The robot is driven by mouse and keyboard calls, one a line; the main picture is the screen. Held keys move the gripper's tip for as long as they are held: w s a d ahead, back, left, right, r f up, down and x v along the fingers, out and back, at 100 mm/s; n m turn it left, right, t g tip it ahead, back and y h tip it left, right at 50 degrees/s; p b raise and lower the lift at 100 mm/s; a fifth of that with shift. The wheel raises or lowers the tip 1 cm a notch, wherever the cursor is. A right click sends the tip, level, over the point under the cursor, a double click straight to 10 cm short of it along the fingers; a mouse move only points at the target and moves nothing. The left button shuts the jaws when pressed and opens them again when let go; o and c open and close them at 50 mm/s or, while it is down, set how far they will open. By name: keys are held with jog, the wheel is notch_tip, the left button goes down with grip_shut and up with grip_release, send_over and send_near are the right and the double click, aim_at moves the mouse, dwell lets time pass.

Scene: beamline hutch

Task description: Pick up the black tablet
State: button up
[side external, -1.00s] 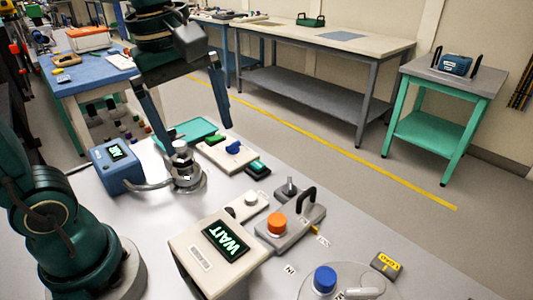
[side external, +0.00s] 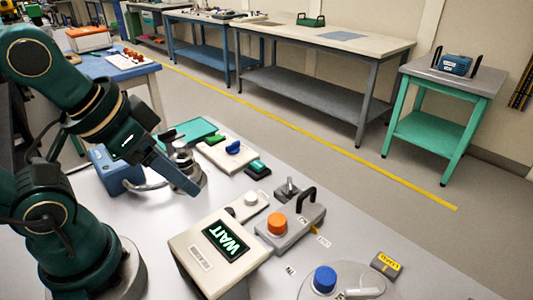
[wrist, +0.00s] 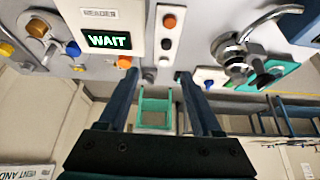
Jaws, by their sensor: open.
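No plain black tablet stands out clearly. A small dark block with a green top (side external: 258,169) lies flat on the grey bench in the side view, and I cannot tell if it is the tablet. My gripper (side external: 182,162) is open and empty in the side view, tilted down above the left part of the bench near the silver fixture (side external: 190,180). It is left of the dark block and apart from it. In the wrist view my gripper's fingers (wrist: 155,72) are spread wide with nothing between them.
A reader showing WAIT (side external: 228,240) stands at the front, next to a grey base with an orange knob (side external: 277,223). A blue box (side external: 115,172) is at left. A green tray (side external: 190,132) lies behind the fixture. A blue knob (side external: 325,278) is at front right.

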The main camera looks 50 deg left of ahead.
jog(key=m+g, duration=0.4)
jog(key=g, duration=0.1)
send_over(230, 210)
notch_tip(230, 210, down, 9)
jog(key=shift+r, duration=0.1)
jog(key=shift+s+f+g, duration=0.2)
jog(key=shift+f+g, duration=0.1)
jog(key=shift+f, duration=2.55)
grip_shut()
